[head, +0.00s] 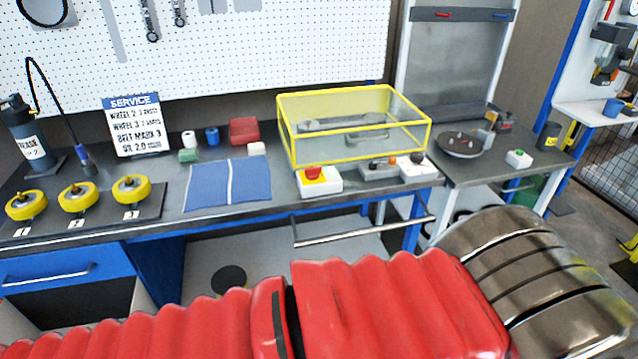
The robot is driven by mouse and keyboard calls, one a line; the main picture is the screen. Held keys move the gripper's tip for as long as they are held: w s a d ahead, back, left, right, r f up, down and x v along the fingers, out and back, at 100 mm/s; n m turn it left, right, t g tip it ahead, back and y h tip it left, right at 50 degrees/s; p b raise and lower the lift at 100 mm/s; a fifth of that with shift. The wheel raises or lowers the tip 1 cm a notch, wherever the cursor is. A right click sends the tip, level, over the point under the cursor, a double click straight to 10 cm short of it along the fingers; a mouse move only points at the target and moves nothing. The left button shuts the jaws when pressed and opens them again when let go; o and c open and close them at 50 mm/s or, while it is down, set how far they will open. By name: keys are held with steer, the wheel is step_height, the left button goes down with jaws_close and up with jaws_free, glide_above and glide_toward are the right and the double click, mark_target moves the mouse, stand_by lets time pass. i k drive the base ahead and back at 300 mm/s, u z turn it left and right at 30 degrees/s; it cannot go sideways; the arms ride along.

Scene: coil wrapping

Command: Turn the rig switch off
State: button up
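A white switch box (319,184) with a red knob on a yellow plate stands at the front edge of the bench, in front of the rig's guard. The knob's exact setting is too small to tell. The guard (355,119) is a clear box with a yellow frame, and it is down over grey parts that show dimly through it. My red ribbed arm crosses the bottom of the head view, below and in front of the bench. My gripper is not in view.
A white box (419,170) with a dark knob and a grey block (379,171) sit right of the switch. A blue mat (228,184), a service board (136,126) and yellow wheels (78,196) are to the left. A rail (365,232) juts out below the bench edge.

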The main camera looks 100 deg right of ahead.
mark_target(311, 173)
steer(key=z, duration=3.6)
